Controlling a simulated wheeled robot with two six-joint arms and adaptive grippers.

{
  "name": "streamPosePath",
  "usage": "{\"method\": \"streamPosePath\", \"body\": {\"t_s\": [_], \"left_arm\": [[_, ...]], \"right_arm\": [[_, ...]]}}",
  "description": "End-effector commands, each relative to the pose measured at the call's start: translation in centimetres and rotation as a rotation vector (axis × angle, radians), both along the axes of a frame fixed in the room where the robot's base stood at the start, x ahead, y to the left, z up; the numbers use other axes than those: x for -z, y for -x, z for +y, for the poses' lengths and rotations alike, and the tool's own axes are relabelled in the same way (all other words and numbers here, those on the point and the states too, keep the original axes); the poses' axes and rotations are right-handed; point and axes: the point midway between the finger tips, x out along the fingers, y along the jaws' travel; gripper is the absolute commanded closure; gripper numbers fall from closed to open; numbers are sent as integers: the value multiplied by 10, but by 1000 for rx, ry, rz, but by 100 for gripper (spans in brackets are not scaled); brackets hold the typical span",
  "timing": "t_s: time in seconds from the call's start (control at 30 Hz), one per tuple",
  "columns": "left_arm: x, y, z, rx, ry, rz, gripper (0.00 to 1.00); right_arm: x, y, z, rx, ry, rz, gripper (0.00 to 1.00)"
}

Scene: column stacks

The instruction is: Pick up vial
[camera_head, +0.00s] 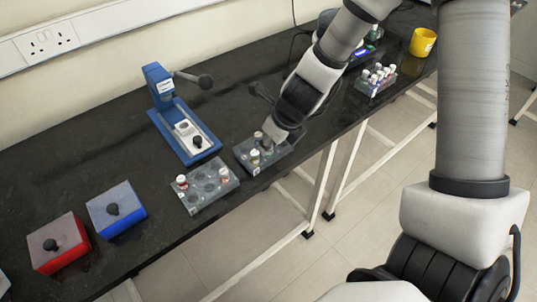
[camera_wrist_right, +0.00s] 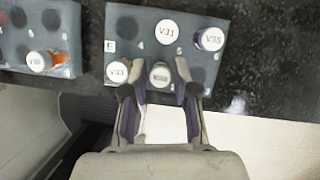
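In the head view my right gripper (camera_head: 268,139) is low over a grey vial rack (camera_head: 246,148) near the bench's front edge. In the right wrist view the rack (camera_wrist_right: 203,73) holds several white-capped vials. My right gripper (camera_wrist_right: 161,78) is open, with one finger on each side of a vial (camera_wrist_right: 160,74). Gaps show between that vial and the fingers. A vial whose label seems to read V33 (camera_wrist_right: 118,71) stands just left of the fingers. Vials V31 (camera_wrist_right: 167,32) and V35 (camera_wrist_right: 209,39) stand farther back. My left gripper is not in view.
A second grey rack (camera_head: 205,190) with a few vials is close on the left. A blue device with a lever (camera_head: 160,90), a blue box (camera_head: 116,212) and a red box (camera_head: 58,246) stand farther left. Another vial rack (camera_head: 375,82) and a yellow cup (camera_head: 422,42) are at right.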

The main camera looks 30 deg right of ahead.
Motion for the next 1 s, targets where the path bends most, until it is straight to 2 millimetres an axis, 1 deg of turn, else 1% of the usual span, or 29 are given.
{"method": "streamPosePath", "body": {"t_s": [0.07, 0.1, 0.13, 0.17, 0.57, 0.67, 0.77, 0.9, 0.93, 1.0], "left_arm": [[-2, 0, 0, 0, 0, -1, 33], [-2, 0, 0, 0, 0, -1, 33], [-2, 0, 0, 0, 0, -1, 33], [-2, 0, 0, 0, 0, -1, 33], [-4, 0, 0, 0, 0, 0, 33], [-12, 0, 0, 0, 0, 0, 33], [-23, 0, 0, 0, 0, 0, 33], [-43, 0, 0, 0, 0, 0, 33], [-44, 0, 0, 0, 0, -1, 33], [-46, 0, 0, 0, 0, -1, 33]], "right_arm": [[-2, 0, 0, 0, 0, 0, 72], [-2, 0, 0, 0, 0, 0, 79], [-2, 0, 0, 0, 0, 0, 89], [-2, 0, 0, 0, 0, 0, 96], [-4, 0, 0, 0, 0, 1, 96], [-12, 0, 0, 0, 0, 1, 96], [-23, 0, 0, 1, 0, 1, 96], [-45, 0, 0, -1, 1, 1, 96], [-44, 4, -1, 1, -2, 2, 96], [-42, 18, -7, 3, -7, 4, 96]]}}
